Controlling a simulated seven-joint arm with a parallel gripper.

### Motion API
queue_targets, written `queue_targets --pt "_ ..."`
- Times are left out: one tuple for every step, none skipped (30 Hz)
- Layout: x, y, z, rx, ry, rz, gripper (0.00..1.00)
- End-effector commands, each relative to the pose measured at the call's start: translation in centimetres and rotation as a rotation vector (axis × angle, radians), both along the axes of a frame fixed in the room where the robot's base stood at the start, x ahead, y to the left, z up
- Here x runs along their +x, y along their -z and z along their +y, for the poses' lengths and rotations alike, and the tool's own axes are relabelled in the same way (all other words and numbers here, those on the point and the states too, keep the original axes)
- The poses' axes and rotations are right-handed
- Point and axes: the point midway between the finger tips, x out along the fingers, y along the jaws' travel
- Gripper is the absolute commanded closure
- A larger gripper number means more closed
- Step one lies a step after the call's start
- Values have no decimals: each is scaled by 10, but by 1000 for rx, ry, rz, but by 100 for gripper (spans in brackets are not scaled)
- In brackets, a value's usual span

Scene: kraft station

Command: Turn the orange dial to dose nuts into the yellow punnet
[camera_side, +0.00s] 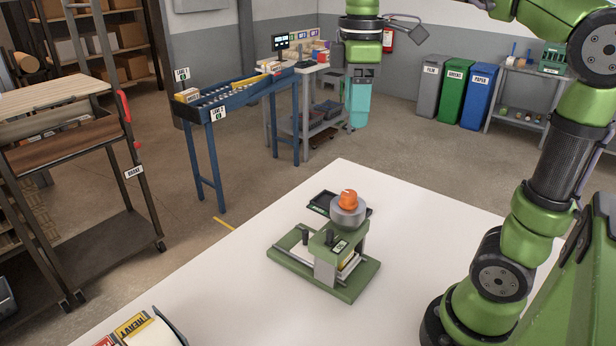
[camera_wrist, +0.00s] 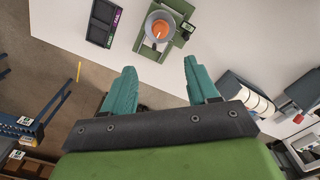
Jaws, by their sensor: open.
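The orange dial (camera_side: 348,198) sits on top of a grey round hopper (camera_side: 347,215) on a green dispenser stand (camera_side: 330,268) on the white table. The dial also shows from above in the wrist view (camera_wrist: 160,29), near the top edge. No nuts can be made out. My gripper (camera_side: 360,103) is open and empty, high above and beyond the dispenser in the side view. Its teal fingers (camera_wrist: 158,85) are spread apart in the wrist view, well away from the dial.
A dark tray (camera_side: 325,203) lies behind the dispenser. A yellow-labelled box (camera_side: 134,325) stands at the table's front left corner. Much of the white table (camera_side: 225,285) is clear. A blue conveyor (camera_side: 235,92), a shelf cart (camera_side: 75,150) and bins (camera_side: 450,93) stand off the table.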

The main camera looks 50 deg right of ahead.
Motion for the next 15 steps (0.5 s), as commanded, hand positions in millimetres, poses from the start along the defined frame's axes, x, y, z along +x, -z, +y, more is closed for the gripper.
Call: queue_targets --pt "0 3 0 0 -8 1 41" --pt "0 6 0 0 -11 2 41" --pt "-1 10 0 0 -11 2 41" --pt "-1 14 0 0 -11 2 41" --pt "-1 19 0 0 -10 3 41" --pt "-1 27 0 1 -10 3 41" --pt "-1 33 0 1 -10 3 41" --pt "-1 39 0 0 -10 4 41" --pt "-1 48 0 0 -10 4 41" --pt "-1 55 0 1 -10 5 41" --pt "-1 61 0 2 -9 4 41" --pt "-1 70 0 1 -10 3 41" --pt "-1 77 0 1 -9 5 41" --pt "-1 84 0 1 -9 5 41" --pt "-1 93 0 1 -8 3 41"
